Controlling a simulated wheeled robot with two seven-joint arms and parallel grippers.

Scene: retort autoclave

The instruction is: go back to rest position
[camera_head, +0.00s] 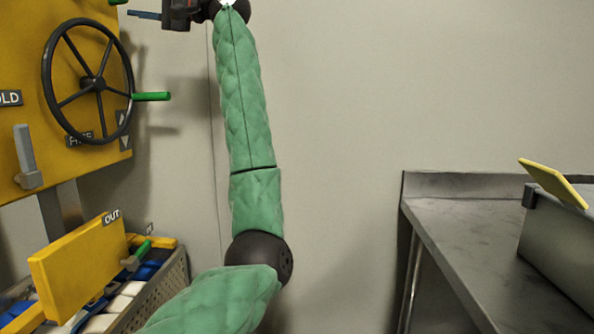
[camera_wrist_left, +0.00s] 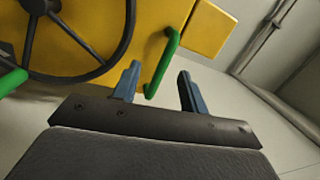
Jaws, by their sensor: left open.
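My left gripper (camera_head: 145,15) is raised at the top of the head view, at the end of my green padded arm, pointing left toward the yellow panel (camera_head: 20,110). In the left wrist view my left gripper (camera_wrist_left: 158,84) has its two blue fingers apart, with nothing held. A green bar handle (camera_wrist_left: 162,62) on the yellow panel appears between and beyond the fingertips. I cannot tell how far it is from them. My right gripper is not in view.
A black handwheel (camera_head: 92,82) with a green knob (camera_head: 152,96) is on the yellow panel. Below stands a perforated basket (camera_head: 165,290) beside a yellow plate labelled OUT (camera_head: 80,268). A metal table (camera_head: 450,225) with a grey box (camera_head: 560,245) is at right. Bare wall fills the middle.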

